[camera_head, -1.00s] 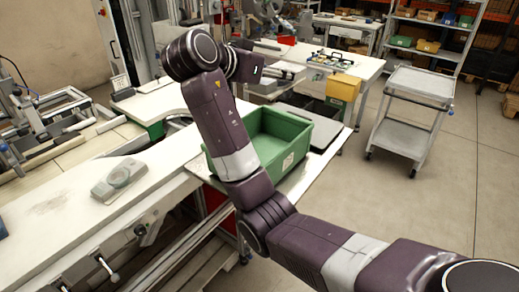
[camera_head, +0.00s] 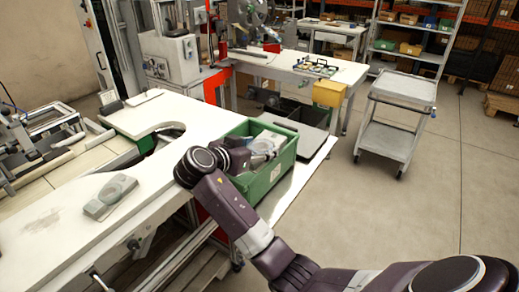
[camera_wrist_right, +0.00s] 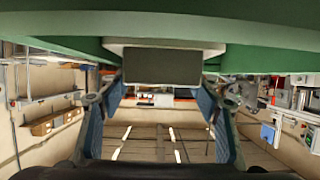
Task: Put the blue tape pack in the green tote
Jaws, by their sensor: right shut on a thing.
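The green tote (camera_head: 268,187) stands on the low bench in the middle of the head view. My right gripper (camera_head: 251,154) is over the tote's opening, inside its rim. It is shut on the tape pack (camera_head: 267,141), which looks pale grey-blue and sits between the tote's walls as seen from above. I cannot tell whether the pack touches the tote's floor. In the right wrist view, the pack's dark end (camera_wrist_right: 162,66) shows between the two fingers (camera_wrist_right: 160,92), with green tote surfaces close by. My left gripper is not in view.
A yellow bin (camera_head: 328,93) hangs on the bench behind. A grey cart (camera_head: 392,115) stands at the right, with clear floor in front.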

